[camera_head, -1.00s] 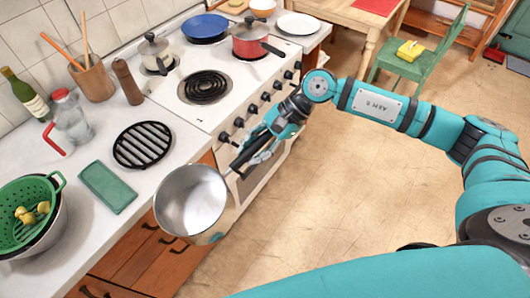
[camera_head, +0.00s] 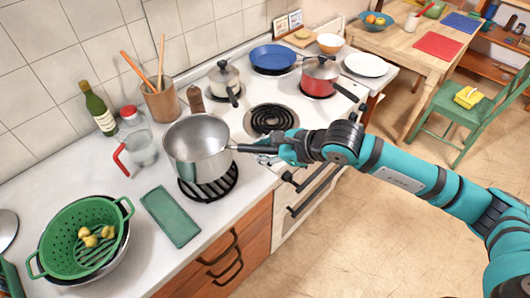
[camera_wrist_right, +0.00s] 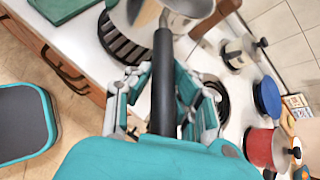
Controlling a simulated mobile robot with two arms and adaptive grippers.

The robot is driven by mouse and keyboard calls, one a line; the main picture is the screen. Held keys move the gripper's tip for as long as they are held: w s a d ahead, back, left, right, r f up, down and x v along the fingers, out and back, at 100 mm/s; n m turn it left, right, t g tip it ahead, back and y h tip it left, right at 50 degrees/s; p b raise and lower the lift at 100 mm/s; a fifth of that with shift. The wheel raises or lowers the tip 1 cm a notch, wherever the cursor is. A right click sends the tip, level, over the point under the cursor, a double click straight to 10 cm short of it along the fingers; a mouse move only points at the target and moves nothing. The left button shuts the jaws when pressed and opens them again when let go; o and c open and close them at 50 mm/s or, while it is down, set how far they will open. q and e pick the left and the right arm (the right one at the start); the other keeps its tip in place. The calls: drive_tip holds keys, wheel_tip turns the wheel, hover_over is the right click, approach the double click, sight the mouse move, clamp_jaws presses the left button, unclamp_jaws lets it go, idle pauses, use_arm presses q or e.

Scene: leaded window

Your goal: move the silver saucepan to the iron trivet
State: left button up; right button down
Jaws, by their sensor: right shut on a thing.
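The silver saucepan (camera_head: 198,143) is upright over the iron trivet (camera_head: 212,190), a round black grate on the white counter. The pan hides the trivet's back part; its front bars show below the pan. The pan looks held above it, but I cannot judge the gap. My right gripper (camera_head: 264,150) is shut on the pan's dark handle, to the right of the pan. In the wrist view the handle (camera_wrist_right: 163,75) runs between the fingers, with the pan (camera_wrist_right: 190,7) at the top and the trivet (camera_wrist_right: 122,40) beside it. My left gripper is not in view.
A green mat (camera_head: 171,216) and a green colander (camera_head: 82,238) lie in front and left. A glass jug (camera_head: 141,148), a wine bottle (camera_head: 98,109) and a utensil crock (camera_head: 161,103) stand close behind. The stove's bare coil burner (camera_head: 269,119) is to the right, with pots beyond.

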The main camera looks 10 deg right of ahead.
drive_tip(key=shift+f+b, duration=0.35)
drive_tip(key=shift+f, duration=0.2)
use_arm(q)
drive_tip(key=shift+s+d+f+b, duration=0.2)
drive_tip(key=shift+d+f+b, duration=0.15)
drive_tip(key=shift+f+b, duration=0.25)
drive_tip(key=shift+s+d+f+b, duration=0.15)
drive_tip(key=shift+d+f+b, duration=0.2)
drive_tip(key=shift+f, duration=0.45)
use_arm(e)
drive_tip(key=shift+f, duration=2.15)
use_arm(q)
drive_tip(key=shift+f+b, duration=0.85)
drive_tip(key=shift+b, duration=0.1)
use_arm(e)
drive_tip(key=shift+s+d+f, duration=0.1)
drive_tip(key=shift+f, duration=0.65)
